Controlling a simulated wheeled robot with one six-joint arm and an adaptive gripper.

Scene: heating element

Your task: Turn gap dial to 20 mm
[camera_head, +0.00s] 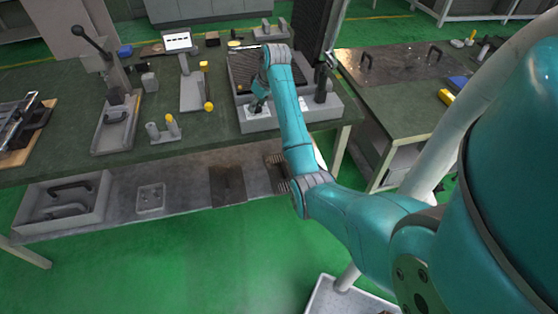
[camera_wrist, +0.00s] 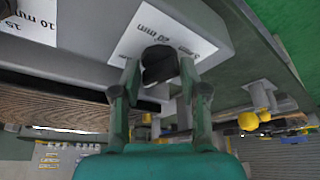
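The gap dial (camera_wrist: 160,65) is a black knob on a white label (camera_wrist: 200,47) on a grey housing. The label reads "20 mm" upside down in the wrist view, beside the knob's far side; other label text is partly cut off or hidden. My gripper (camera_wrist: 160,74) has one teal finger on each side of the knob, with no clear gap seen, so it appears closed on it. The knob's pointer direction is hard to make out.
A second label (camera_wrist: 32,22) with "10 mm" and a dark part beside it lie at the wrist view's upper left. A black upright handle (camera_head: 321,83) stands on the machine's right. Yellow-topped posts (camera_head: 171,124) and a lever press (camera_head: 116,120) stand to the left on the green bench.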

